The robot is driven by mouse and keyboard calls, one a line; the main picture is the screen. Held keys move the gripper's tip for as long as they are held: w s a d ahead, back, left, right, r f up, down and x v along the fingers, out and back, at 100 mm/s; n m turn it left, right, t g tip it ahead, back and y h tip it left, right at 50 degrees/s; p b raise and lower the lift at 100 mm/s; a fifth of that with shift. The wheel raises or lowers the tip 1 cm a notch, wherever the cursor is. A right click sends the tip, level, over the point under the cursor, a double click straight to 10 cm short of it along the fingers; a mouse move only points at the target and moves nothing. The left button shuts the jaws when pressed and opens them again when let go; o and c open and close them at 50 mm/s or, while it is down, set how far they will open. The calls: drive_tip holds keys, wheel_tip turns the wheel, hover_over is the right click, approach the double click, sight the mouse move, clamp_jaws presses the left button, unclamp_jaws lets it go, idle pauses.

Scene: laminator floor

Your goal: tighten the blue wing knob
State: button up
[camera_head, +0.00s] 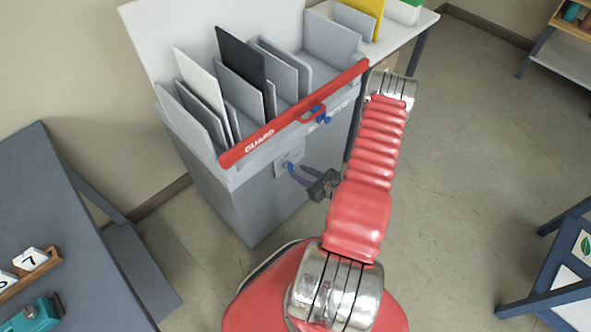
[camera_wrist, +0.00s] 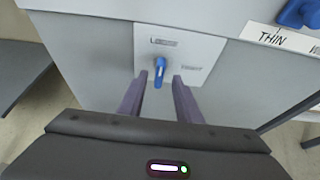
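A blue knob or lever (camera_wrist: 159,72) stands on a pale plate (camera_wrist: 205,50) on the front of the grey machine. It also shows in the head view (camera_head: 291,167). My gripper (camera_wrist: 158,80) is open, with one purple finger on each side of this blue part and gaps visible. I cannot tell how far the fingertips reach around it. A second blue part (camera_wrist: 300,12), broader and cut off by the frame, sits beside a "THIN" label. A blue part (camera_head: 323,117) also shows at the red guard bar (camera_head: 260,135). I cannot tell for certain which one is the wing knob.
The grey machine (camera_head: 225,200) holds several upright panels behind the guard bar. A dark table (camera_head: 60,220) stands at left, with numbered blocks (camera_head: 30,258) and a teal object (camera_head: 38,315). A white table (camera_head: 395,35) is behind. Floor at right is clear up to a blue stand (camera_head: 560,265).

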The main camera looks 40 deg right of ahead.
sight(294, 169)
drive_tip(key=shift+x, duration=2.1)
drive_tip(key=shift+c, duration=0.7)
clamp_jaws()
drive_tip(key=shift+d, duration=0.1)
